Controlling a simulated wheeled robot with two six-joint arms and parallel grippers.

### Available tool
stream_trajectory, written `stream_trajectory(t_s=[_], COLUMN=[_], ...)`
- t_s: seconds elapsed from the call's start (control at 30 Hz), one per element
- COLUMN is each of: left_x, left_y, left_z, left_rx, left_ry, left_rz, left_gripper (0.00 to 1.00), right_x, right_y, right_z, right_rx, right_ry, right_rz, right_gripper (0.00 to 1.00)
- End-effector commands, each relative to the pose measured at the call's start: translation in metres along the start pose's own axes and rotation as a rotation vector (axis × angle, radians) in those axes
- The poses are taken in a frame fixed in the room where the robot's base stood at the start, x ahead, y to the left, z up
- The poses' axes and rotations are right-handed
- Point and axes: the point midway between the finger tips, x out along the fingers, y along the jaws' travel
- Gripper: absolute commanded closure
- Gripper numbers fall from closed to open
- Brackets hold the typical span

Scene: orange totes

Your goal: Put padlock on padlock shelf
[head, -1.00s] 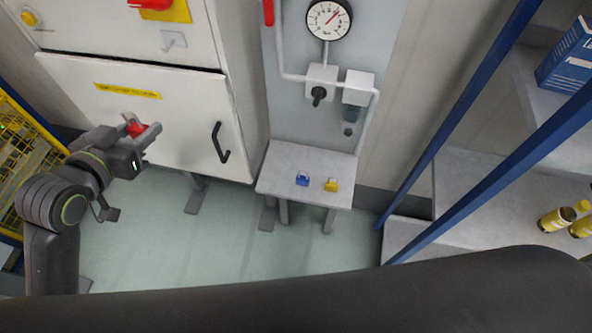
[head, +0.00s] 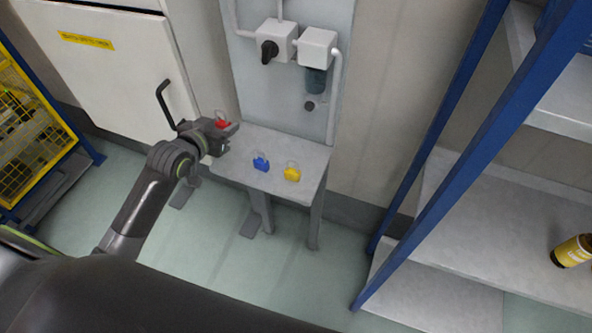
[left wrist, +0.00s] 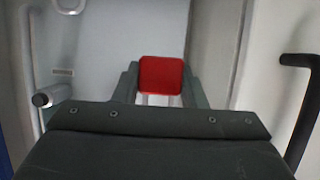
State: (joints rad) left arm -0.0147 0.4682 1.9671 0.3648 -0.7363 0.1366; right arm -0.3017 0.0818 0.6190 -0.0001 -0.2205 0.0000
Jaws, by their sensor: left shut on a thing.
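My left gripper (head: 225,132) is shut on a red padlock (head: 221,122), which also shows between the fingers in the left wrist view (left wrist: 161,75). In the head view the gripper is at the left end of the small grey shelf (head: 262,140). The picture does not show clearly whether the padlock is over the shelf's edge; it looks held above the surface. A blue padlock (head: 261,163) and a yellow padlock (head: 292,173) stand on the shelf, to the right of the gripper. My right gripper is not in view.
A white cabinet with a black handle (head: 166,104) stands just behind my left gripper. A grey panel with pipes and a black knob (head: 270,50) rises behind the shelf. Blue-framed racks (head: 430,165) stand at the right. The shelf's left part is bare.

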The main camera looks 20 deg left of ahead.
Motion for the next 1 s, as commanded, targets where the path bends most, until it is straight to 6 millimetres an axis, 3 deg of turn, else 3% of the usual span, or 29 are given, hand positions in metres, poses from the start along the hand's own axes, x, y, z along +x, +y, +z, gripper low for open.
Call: stream_trajectory(t_s=[0.3,0.7,1.0], left_x=[0.021,0.04,0.042], left_y=[-0.003,-0.003,-0.003], left_z=[0.048,0.092,0.097], left_rx=[-0.003,-0.003,0.0], left_ry=[-0.004,-0.002,0.001], left_rz=[-0.007,-0.006,-0.006], left_gripper=[0.86,0.86,0.86], right_x=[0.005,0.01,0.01], right_y=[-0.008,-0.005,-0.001], right_z=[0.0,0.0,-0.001], right_rx=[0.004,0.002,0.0], right_ry=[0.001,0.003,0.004], right_rz=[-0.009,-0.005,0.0], right_gripper=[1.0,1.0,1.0])
